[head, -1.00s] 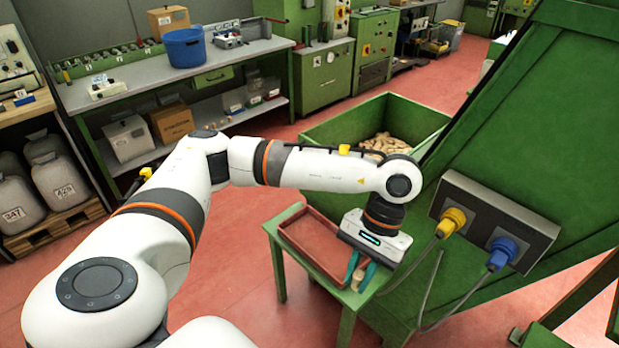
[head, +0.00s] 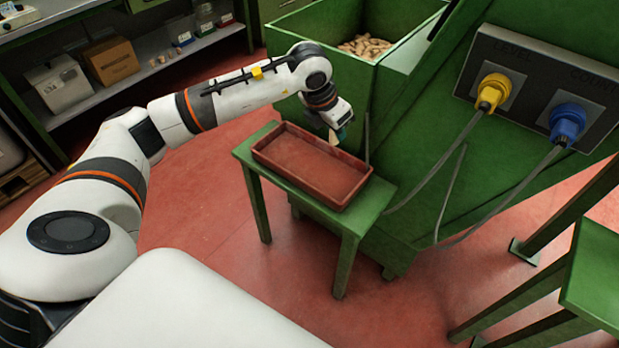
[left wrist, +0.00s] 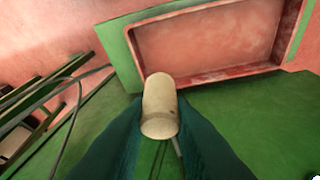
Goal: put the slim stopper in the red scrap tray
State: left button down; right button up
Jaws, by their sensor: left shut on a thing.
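The slim stopper (left wrist: 160,105), a pale cork cylinder, is held between the teal fingers of my left gripper (left wrist: 157,128) in the left wrist view. In the head view my left gripper (head: 338,136) is at the far edge of the red scrap tray (head: 300,185), and only a small pale bit of the stopper shows below it. The tray is empty and stands on a small green table; it also shows at the top of the left wrist view (left wrist: 205,45). The stopper appears beyond the tray's rim, not over its floor. My right gripper is not in view.
A green bin (head: 385,80) holding many corks (head: 366,46) stands behind the small table (head: 372,208). A green machine with a yellow plug (head: 492,92) and a blue plug (head: 566,122) stands to the right, with hanging cables. Red floor is open in front.

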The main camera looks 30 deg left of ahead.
pick_arm(q)
jog(key=w+a+f+n+y+b, duration=0.1)
jog(key=a+f+n+b, duration=0.1)
jog(key=f+n, duration=0.3)
jog(key=w+a+f+n+g+y+b, duration=0.1)
jog(key=w+a+f+n+y+b, duration=0.1)
jog(key=f+n+b, duration=0.2)
jog(key=w+a+f+n+g+y+b, duration=0.1)
jog(key=w+a+f+n+y+b, duration=0.1)
jog(key=f+n, duration=0.4)
jog(key=shift+a+f+b, duration=0.35)
jog(key=shift+a+b, duration=0.25)
jog(key=shift+b, duration=0.4)
jog(key=shift+f+b, duration=0.3)
jog(key=shift+f, duration=1.6)
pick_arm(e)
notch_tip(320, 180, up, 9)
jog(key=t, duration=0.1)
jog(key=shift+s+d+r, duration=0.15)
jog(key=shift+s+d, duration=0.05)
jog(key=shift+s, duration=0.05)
pick_arm(q)
jog(key=shift+s+f, duration=0.1)
jog(key=c, duration=1.3)
grip_release()
